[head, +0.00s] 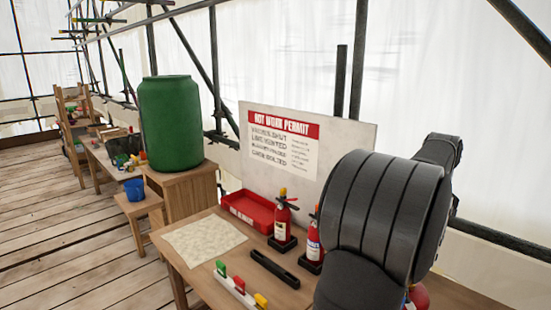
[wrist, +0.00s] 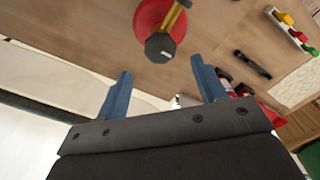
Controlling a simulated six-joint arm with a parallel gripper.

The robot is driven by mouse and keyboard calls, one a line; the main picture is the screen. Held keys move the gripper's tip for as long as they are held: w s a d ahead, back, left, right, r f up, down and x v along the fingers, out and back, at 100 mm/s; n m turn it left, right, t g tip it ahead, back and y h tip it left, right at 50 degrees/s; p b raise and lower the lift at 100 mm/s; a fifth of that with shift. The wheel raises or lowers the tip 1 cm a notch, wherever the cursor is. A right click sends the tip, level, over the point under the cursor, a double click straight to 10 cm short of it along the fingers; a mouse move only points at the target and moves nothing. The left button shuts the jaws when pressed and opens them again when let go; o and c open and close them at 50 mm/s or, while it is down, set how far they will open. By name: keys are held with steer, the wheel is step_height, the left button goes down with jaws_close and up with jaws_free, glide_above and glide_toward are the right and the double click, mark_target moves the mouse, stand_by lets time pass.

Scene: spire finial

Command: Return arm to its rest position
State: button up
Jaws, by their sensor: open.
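My gripper (wrist: 160,68) shows in the wrist view as two blue fingers set well apart, with nothing between them. Ahead of the fingertips is a red rounded object (wrist: 151,14) with a brownish-yellow bar and a dark knob, on or above the wooden table; I cannot tell if it is touched. In the head view my dark arm fills the right foreground and hides the gripper. A bit of a red rounded thing (head: 418,296) shows behind the arm's lower edge.
The wooden table (head: 200,275) holds a red tray (head: 248,211), two small extinguishers (head: 283,222) on black stands, a dark bar (head: 275,269), a cream sheet (head: 203,242) and a rack of coloured clips (head: 236,288). A permit board (head: 345,135) stands behind. A green barrel (head: 170,122) stands left.

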step_height(320, 180, down, 6)
steer(key=shift+r, duration=0.2)
steer(key=shift+f, duration=0.2)
steer(key=n, duration=0.9)
steer(key=shift+r+n, duration=0.3)
steer(key=shift+r, duration=1.5)
